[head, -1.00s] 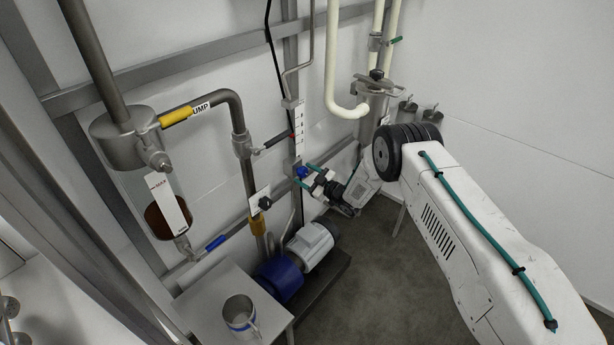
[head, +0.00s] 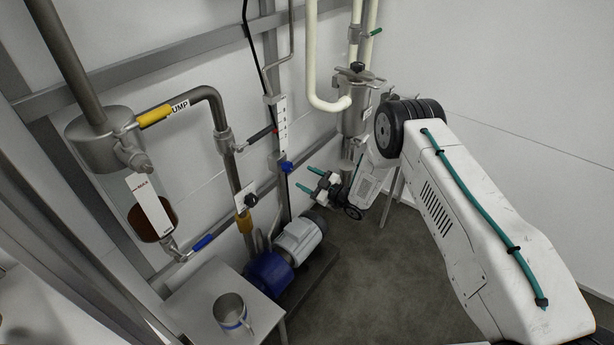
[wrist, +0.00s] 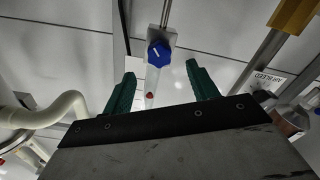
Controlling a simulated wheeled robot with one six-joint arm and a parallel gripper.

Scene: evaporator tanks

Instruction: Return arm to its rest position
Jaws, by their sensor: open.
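My arm reaches in from the right in the head view, with its white link and black joint. My gripper (head: 308,180) is open and empty, its two green fingers pointing left. The fingers are a little to the right of a blue knob (head: 287,167) on the vertical post and look apart from it. In the wrist view the blue knob (wrist: 158,54) shows beyond and between the spread green fingers (wrist: 160,75). A clear strip with a red mark (wrist: 150,90) is below the knob.
A blue and grey pump (head: 285,255) stands on the floor below the gripper. A metal mug (head: 230,310) sits on a small table (head: 190,305) at the lower left. Pipes and a steel vessel (head: 358,95) stand behind the arm. The floor at centre right is clear.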

